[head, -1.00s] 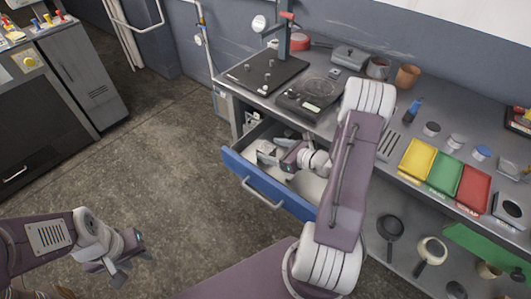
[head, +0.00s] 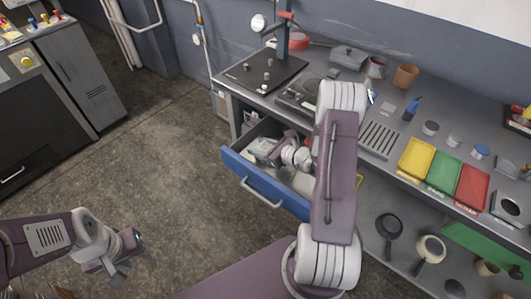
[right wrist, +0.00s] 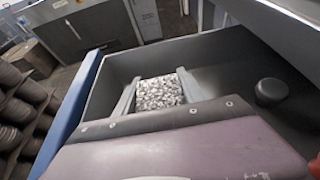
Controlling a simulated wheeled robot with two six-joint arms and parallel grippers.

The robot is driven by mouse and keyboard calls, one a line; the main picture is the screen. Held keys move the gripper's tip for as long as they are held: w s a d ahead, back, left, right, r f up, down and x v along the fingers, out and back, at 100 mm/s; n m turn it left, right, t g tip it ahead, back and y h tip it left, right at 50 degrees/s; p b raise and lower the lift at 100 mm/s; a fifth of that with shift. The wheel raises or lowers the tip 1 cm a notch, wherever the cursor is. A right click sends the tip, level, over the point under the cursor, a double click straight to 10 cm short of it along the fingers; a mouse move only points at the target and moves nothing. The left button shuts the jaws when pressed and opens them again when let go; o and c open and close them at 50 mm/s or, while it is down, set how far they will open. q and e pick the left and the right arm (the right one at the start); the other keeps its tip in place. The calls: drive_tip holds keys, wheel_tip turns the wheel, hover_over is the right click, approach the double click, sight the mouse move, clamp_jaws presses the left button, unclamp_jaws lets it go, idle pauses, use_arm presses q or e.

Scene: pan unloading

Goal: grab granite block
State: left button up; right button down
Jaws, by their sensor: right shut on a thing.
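The granite block (right wrist: 159,93), speckled grey and white, lies between the two fingers of my right gripper (right wrist: 156,90) in the right wrist view. The fingers are shut on its two sides. This gripper (head: 262,155) reaches down into the open drawer with the blue front (head: 262,188) in the head view. The block cannot be made out clearly there. My left gripper (head: 132,260) is empty and open above the floor at the lower left.
A dark round object (right wrist: 271,92) sits in the drawer to the right of the block. The drawer walls stand close around my right gripper. Above are the worktop with a black plate (head: 265,73) and yellow (head: 416,158), green (head: 443,174) and red (head: 471,187) trays.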

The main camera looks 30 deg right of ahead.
wheel_tip(320, 180, up, 4)
drive_tip(key=shift+w+r+p, duration=0.1)
drive_tip(key=shift+r+p, duration=0.1)
drive_tip(key=shift+p, duration=0.1)
drive_tip(key=s+d+r+p, duration=0.1)
drive_tip(key=s+d+r, duration=0.5)
drive_tip(key=s+d, duration=0.2)
drive_tip(key=shift+s+r, duration=0.3)
drive_tip(key=shift+r, duration=0.05)
